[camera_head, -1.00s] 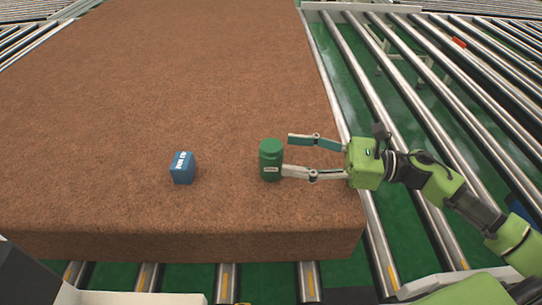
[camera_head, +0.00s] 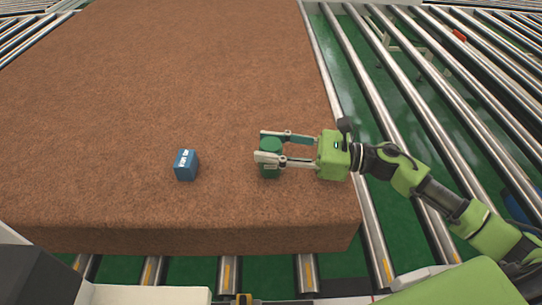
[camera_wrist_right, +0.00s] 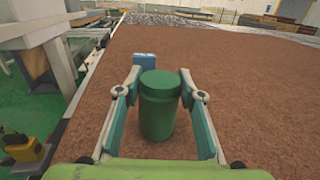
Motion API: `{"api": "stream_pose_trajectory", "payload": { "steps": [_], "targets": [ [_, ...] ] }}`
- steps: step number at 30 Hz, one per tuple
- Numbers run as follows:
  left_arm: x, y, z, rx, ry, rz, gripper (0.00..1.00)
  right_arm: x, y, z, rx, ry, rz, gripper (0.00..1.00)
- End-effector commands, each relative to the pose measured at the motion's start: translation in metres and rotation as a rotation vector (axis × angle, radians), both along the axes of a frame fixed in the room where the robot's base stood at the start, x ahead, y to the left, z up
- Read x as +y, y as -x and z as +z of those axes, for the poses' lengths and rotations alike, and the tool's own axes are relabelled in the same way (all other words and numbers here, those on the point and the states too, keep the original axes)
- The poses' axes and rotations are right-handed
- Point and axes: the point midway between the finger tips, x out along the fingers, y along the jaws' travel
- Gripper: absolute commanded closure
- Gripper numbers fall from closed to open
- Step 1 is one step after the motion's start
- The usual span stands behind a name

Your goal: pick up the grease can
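The grease can (camera_head: 270,168) is a dark green can with a lid. It stands upright on the brown mattress (camera_head: 150,100), near its front right part. My right gripper (camera_head: 265,147) reaches in from the right, with one finger on the far side of the can and one on the near side. In the right wrist view the can (camera_wrist_right: 159,110) stands between the two spread fingers (camera_wrist_right: 163,95). A narrow gap shows at the left finger; contact on the right side is hard to tell. My left gripper is not in view.
A small blue box (camera_head: 186,165) sits on the mattress left of the can, with bare mattress between them. Metal rollers (camera_head: 375,235) run under and beside the mattress over a green floor. The mattress behind the can is clear.

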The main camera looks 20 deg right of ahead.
Motion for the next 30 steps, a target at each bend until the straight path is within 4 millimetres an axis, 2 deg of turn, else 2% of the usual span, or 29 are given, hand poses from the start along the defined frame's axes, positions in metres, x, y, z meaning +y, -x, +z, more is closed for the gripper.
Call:
{"api": "stream_pose_trajectory", "payload": {
  "steps": [1,2,14,17,20,23,28,30],
  "targets": [
    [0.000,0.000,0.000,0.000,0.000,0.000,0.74,0.000,0.000,0.000,0.000,0.000,-0.001,0.88],
    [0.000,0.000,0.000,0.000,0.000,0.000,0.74,0.000,0.000,0.000,0.000,0.000,-0.001,0.92],
    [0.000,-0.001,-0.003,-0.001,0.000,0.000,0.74,0.000,0.000,0.005,-0.004,0.000,0.001,0.93],
    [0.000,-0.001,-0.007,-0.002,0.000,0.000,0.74,0.000,0.000,0.013,-0.006,0.002,0.000,0.93],
    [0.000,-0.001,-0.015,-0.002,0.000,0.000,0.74,0.000,0.000,0.028,-0.008,0.003,0.002,0.93],
    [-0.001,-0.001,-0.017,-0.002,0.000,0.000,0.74,0.005,0.017,0.048,-0.004,0.005,0.005,0.93],
    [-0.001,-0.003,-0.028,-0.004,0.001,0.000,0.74,0.017,0.054,0.091,-0.005,0.009,0.007,0.93],
    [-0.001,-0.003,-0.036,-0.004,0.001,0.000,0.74,0.022,0.073,0.094,0.002,0.007,0.006,0.93]
  ]
}}
